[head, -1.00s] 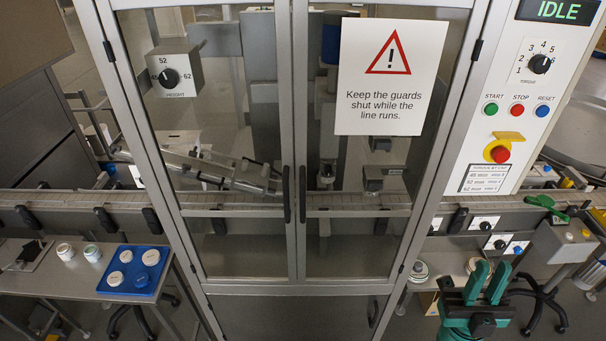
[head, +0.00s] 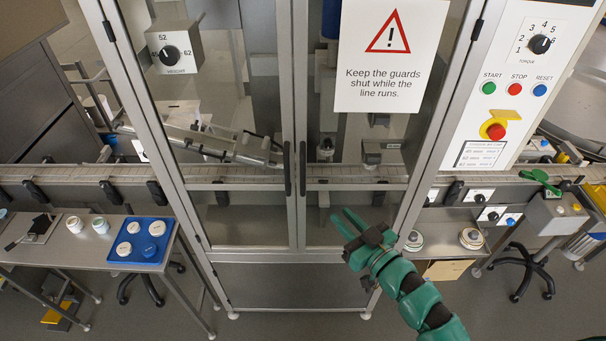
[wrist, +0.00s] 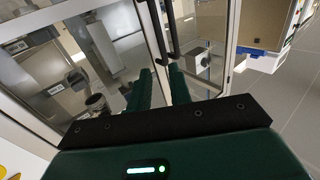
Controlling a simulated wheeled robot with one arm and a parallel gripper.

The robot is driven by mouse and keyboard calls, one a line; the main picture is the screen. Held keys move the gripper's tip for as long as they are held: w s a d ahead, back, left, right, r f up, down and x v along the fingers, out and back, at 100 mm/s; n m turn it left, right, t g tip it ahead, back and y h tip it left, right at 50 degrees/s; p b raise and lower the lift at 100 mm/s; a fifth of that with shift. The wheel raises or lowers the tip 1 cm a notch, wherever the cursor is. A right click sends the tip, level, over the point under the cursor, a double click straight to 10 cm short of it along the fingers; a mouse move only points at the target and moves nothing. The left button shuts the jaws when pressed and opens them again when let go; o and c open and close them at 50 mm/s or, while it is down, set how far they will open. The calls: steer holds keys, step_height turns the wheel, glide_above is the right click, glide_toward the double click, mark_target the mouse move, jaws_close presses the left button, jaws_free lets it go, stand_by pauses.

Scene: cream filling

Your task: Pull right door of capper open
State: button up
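The capper's right door (head: 350,222) is a glass panel in a grey metal frame, shut flush beside the left door (head: 240,215). Its dark upright handle (head: 302,168) is at the inner edge, close to the left door's handle (head: 287,168). My gripper (head: 343,215) is in front of the right door's lower part, below and right of its handle, apart from it. Its two green fingers are spread with a gap and nothing between them. In the wrist view, the fingers (wrist: 159,90) point toward the door frames, with dark handles beyond them.
A warning sign (head: 391,55) hangs on the right door's upper part. The control panel (head: 500,100) stands to the right. A table (head: 90,255) with a blue tray (head: 118,258) stands left. The floor before the doors is open.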

steer(key=w+b, duration=0.1)
steer(key=b, duration=1)
glide_toward(304, 177)
steer(key=x, duration=0.2)
steer(key=p+x, duration=0.2)
steer(key=x, duration=0.5)
steer(key=shift+w+r, duration=0.15)
steer(key=shift+r, duration=0.05)
steer(key=shift+x, duration=0.8)
steer(key=shift+f, duration=0.15)
jaws_close()
